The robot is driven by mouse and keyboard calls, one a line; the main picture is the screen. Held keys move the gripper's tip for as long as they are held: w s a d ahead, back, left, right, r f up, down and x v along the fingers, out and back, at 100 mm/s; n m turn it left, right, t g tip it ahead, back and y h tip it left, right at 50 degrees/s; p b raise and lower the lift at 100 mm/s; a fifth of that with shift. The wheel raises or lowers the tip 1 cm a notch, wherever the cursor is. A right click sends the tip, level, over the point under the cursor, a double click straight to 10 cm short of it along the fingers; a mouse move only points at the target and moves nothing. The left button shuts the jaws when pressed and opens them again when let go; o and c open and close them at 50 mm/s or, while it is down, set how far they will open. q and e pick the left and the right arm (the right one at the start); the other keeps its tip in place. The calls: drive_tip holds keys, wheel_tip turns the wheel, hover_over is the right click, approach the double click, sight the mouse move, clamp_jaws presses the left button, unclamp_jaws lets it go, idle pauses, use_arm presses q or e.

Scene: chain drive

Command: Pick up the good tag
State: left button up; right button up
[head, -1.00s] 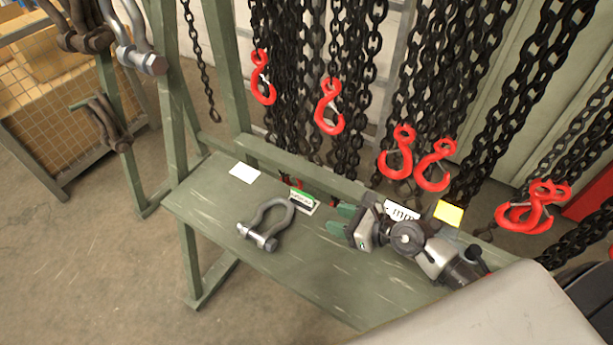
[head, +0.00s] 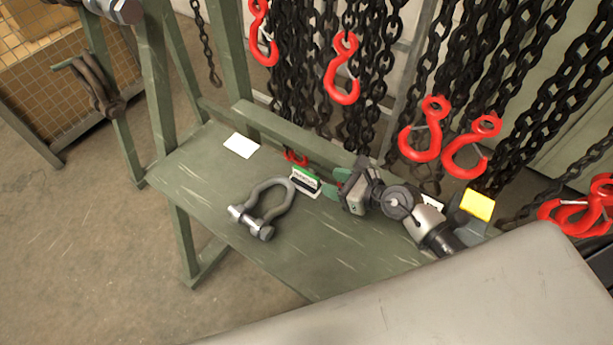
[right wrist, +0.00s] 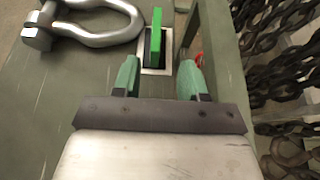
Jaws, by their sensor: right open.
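In the right wrist view the green tag (right wrist: 156,38) stands upright in a dark, white-edged base. My right gripper (head: 336,184) is open, its green fingertips just right of the tag. In the right wrist view the open fingers (right wrist: 158,68) point at the tag, which lies just beyond them, with nothing held. My left gripper is not in view.
A grey shackle (head: 262,208) lies left of the tag. A blank white card (head: 241,145) lies farther left on the bench (head: 205,170). A yellow tag (head: 477,205) is at the right. Black chains with red hooks (head: 342,70) hang behind the bench.

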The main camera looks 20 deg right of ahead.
sight(319, 180)
drive_tip(key=x, duration=0.7)
drive_tip(key=shift+s+a, duration=0.15)
drive_tip(key=shift+a, duration=0.15)
clamp_jaws()
